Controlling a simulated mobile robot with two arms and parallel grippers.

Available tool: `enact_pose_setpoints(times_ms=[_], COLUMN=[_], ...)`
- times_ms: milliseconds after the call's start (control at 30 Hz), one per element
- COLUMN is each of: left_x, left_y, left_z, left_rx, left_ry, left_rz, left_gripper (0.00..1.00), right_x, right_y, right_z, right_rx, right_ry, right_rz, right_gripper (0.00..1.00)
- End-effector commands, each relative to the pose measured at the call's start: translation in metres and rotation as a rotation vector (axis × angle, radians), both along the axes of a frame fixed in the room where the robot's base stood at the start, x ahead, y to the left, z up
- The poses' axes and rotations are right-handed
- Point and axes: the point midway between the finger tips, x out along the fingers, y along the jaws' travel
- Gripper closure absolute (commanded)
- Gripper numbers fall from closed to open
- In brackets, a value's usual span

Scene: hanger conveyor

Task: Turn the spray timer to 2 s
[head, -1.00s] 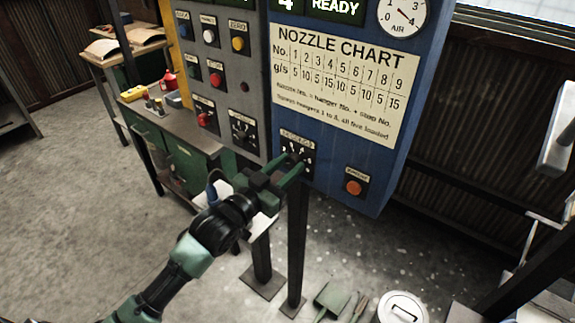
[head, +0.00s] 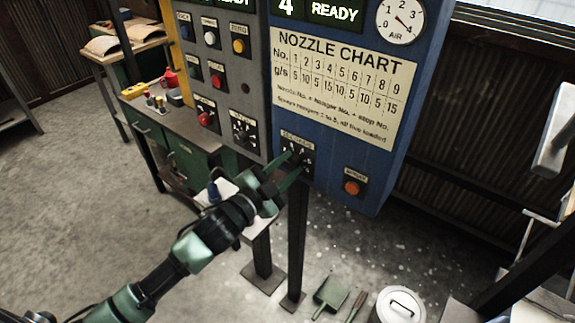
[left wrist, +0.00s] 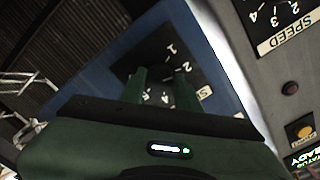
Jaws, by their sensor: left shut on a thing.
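The spray timer (head: 308,157) is a small black dial plate with white marks, low on the blue panel. My left gripper (head: 297,160) is at its middle, shut on the timer's knob, with its green fingers on either side. In the left wrist view the dial (left wrist: 172,62) shows white numbers around the fingers, among them 1 and 2. The gripper (left wrist: 160,85) covers the knob there, so I cannot read where its pointer stands. My right gripper is not in view.
An orange button (head: 352,188) sits to the right of the timer on the blue panel. The speed dial (head: 244,134) and a red knob (head: 207,118) are on the grey panel at left. A lidded bin (head: 400,305) stands on the floor.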

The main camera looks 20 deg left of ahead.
Motion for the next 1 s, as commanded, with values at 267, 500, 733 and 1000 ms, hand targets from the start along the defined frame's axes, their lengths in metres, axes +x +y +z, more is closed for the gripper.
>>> enact_pose_setpoints(times_ms=[267,500,733,1000], left_x=[-0.0001,-0.0001,-0.0001,-0.0018], left_y=[-0.0004,-0.0003,-0.0003,0.0005], left_z=[0.0003,0.0002,0.0002,-0.0006], left_rx=[0.035,0.035,0.034,0.034], left_ry=[-0.013,-0.013,-0.013,-0.012], left_rz=[-0.001,-0.001,-0.001,0.0], left_gripper=[1.0,1.0,0.46,0.46], right_x=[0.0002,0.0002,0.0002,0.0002], right_y=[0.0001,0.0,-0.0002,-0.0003], right_z=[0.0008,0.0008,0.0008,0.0], right_rx=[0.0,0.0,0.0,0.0], right_ry=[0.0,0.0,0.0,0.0], right_rz=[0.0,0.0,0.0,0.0], right_gripper=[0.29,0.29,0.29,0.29])
